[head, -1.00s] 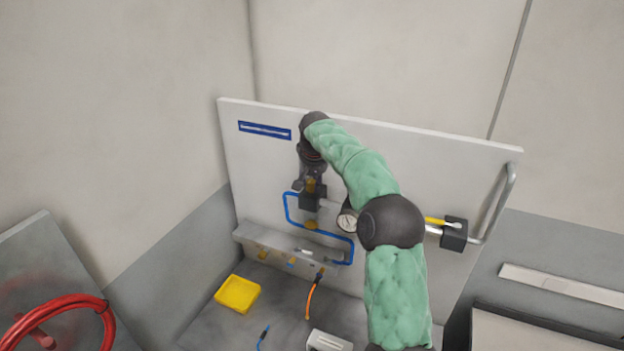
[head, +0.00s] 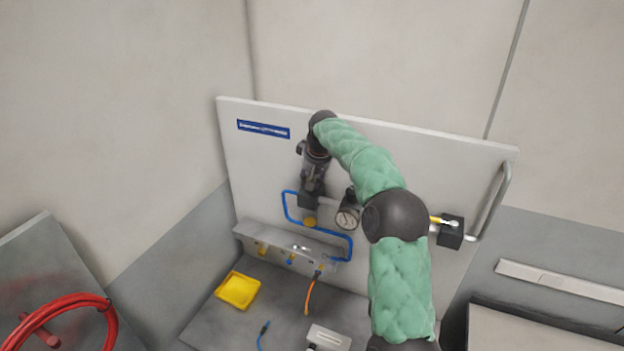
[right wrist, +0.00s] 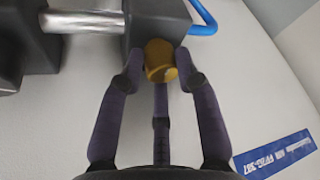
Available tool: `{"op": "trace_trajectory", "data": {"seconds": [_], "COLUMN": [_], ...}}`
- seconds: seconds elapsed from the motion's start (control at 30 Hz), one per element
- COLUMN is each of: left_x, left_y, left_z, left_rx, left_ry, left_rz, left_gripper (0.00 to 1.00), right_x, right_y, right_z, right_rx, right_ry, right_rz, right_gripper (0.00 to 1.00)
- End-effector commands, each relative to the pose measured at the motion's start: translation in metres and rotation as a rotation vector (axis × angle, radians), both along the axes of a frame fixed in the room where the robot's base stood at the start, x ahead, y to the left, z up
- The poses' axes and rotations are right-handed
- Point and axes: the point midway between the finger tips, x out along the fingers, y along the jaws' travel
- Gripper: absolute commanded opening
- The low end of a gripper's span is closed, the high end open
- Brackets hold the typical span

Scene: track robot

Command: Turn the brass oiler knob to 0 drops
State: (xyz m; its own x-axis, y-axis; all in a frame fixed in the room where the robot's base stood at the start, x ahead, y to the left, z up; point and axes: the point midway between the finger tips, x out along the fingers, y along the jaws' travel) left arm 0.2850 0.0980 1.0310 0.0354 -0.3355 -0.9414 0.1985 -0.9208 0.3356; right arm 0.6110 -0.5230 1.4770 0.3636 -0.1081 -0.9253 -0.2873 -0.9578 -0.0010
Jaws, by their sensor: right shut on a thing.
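The brass oiler knob (right wrist: 160,58) sits on top of a dark block (right wrist: 155,22) in the right wrist view. My right gripper (right wrist: 157,72) is shut on the knob, with its dark fingers on both sides of it. In the head view my right gripper (head: 311,186) points down at the dark block (head: 308,201) on the white panel (head: 400,150), and it hides the knob there. No scale or drop marks are readable. My left gripper is not in view.
A pressure gauge (head: 347,218) is close to the right of the gripper. A blue hose (head: 286,207) loops by the block. A yellow-handled valve (head: 452,231) and bent grey pipe (head: 498,205) are at right.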

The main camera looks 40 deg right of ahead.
Motion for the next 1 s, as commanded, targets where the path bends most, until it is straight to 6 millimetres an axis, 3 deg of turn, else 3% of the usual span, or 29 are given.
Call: {"op": "trace_trajectory", "data": {"seconds": [0.03, 0.07, 0.1, 0.13, 0.57, 1.0], "left_x": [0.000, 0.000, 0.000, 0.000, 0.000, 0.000], "left_y": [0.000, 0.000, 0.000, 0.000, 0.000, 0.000], "left_z": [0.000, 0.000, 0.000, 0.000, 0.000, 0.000], "left_rx": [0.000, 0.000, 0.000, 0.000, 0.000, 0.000], "left_ry": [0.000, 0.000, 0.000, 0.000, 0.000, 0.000], "left_rz": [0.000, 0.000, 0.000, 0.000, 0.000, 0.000], "left_gripper": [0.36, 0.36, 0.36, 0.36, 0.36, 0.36], "right_x": [0.003, 0.003, 0.003, 0.003, -0.001, -0.028], "right_y": [-0.001, -0.001, -0.001, -0.001, 0.000, 0.010], "right_z": [0.009, 0.009, 0.009, 0.009, 0.010, 0.083], "right_rx": [-0.007, -0.007, -0.007, -0.006, -0.004, -0.004], "right_ry": [-0.023, -0.023, -0.023, -0.021, -0.011, -0.013], "right_rz": [-0.002, -0.002, -0.002, -0.002, -0.001, 0.000], "right_gripper": [0.01, 0.39, 0.50, 0.54, 0.54, 0.54]}}
